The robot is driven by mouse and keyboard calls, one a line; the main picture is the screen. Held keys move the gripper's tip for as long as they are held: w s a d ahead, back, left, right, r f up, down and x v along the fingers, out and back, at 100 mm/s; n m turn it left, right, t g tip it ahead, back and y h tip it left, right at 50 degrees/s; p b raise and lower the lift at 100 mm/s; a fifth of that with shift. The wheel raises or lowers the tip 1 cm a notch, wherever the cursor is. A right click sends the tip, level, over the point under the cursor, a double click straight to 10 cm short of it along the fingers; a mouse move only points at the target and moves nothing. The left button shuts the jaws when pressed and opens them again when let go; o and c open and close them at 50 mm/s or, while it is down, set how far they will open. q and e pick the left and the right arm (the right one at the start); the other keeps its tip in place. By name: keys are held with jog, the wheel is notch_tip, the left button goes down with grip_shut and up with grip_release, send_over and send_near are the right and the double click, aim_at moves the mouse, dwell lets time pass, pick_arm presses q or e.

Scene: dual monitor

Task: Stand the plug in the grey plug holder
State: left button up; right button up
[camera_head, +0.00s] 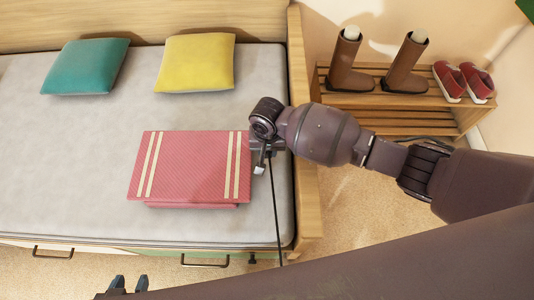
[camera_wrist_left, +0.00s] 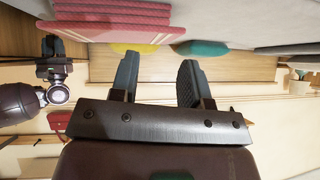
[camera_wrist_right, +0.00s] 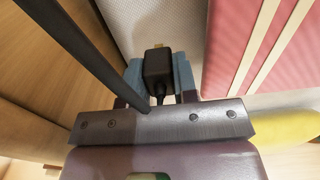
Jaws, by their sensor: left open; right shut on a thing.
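A black plug (camera_wrist_right: 157,68) with a metal tip sits between the blue-grey fingers of my right gripper (camera_wrist_right: 160,80), which is shut on it. A dark cable runs from the plug. In the head view my right gripper (camera_head: 262,160) is over the bed's right edge, beside the pink folded blanket, and the cable (camera_head: 276,210) hangs down past the bed. My left gripper (camera_head: 130,285) is at the bottom edge of the head view; in the left wrist view its fingers (camera_wrist_left: 157,80) are wide apart and empty. I cannot make out the grey plug holder in any view.
The bed (camera_head: 60,190) bears the pink folded blanket (camera_head: 195,165), a teal pillow (camera_head: 85,66) and a yellow pillow (camera_head: 198,62). A wooden rack (camera_head: 385,115) with brown boots and red shoes stands right of the bed. The floor between them is clear.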

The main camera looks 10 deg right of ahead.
aim_at(268, 157)
jog(key=f+b, duration=0.1)
jog(key=f, duration=0.3)
jog(key=shift+s, duration=0.2)
jog(key=shift+w+f, duration=0.15)
jog(key=shift+f, duration=0.05)
jog(key=shift+r, duration=0.15)
jog(key=o, duration=0.9)
pick_arm(q)
jog(key=shift+w+d+m, duration=0.25)
jog(key=shift+w+m, duration=0.05)
jog(key=shift+w, duration=0.15)
